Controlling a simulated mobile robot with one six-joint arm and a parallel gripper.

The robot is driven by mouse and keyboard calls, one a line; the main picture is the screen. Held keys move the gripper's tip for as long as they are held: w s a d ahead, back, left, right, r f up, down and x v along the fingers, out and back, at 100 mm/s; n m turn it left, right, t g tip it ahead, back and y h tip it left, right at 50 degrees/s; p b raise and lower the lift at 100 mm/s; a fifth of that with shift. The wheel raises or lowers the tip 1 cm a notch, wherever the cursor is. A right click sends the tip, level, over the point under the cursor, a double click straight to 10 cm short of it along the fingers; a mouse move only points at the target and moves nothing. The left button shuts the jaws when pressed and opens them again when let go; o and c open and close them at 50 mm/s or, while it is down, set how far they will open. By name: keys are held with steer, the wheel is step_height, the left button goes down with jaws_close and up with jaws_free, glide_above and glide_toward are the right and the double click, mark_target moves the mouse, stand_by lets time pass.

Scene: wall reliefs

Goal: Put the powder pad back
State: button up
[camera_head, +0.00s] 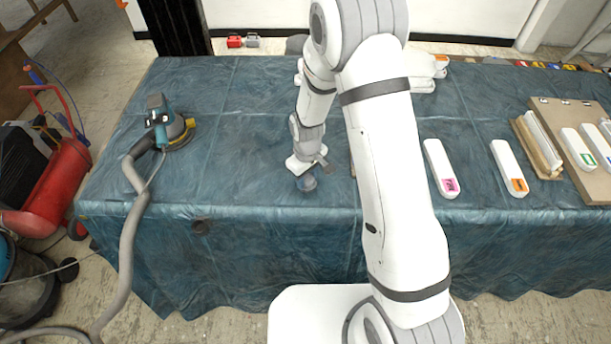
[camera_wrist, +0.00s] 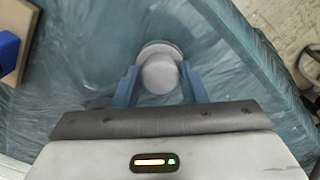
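The powder pad seems to be the round grey piece (camera_wrist: 160,72) in the wrist view, with a rounded knob above a wider disc. My gripper (camera_wrist: 160,70) points down over it, with one blue finger on each side of the knob. The fingers are apart and very close to the knob; I cannot tell whether they touch it. In the head view my gripper (camera_head: 307,181) is low over the table near its front edge, and the pad is too small to make out clearly there.
A blue cloth covers the table (camera_head: 240,120). A sander (camera_head: 170,125) with a grey hose is at the left. White blocks with pink (camera_head: 441,168) and orange (camera_head: 510,168) labels lie right of my arm. A wooden board (camera_head: 585,130) is at the far right. The wrist view shows a blue block (camera_wrist: 8,52).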

mark_target(307, 177)
steer(key=o, duration=0.4)
steer(key=shift+c, duration=0.2)
step_height(307, 177, up, 12)
steer(key=b, duration=0.2)
steer(key=s+d+r+m+t, duration=0.1)
steer(key=s+d+r+m, duration=0.1)
steer(key=s+d+r, duration=0.3)
steer(key=s+d+r+m+t, duration=0.1)
steer(key=s+d+r+m, duration=0.2)
steer(key=r, duration=0.4)
steer(key=s+d+r+m, duration=0.2)
steer(key=s+d, duration=0.1)
steer(key=s, duration=0.2)
steer(key=s+d+r+m+t, duration=0.1)
steer(key=s+d+r, duration=0.2)
steer(key=s, duration=0.3)
steer(key=shift+s+m, duration=0.3)
steer(key=shift+m, duration=0.1)
steer(key=shift+d+r, duration=0.1)
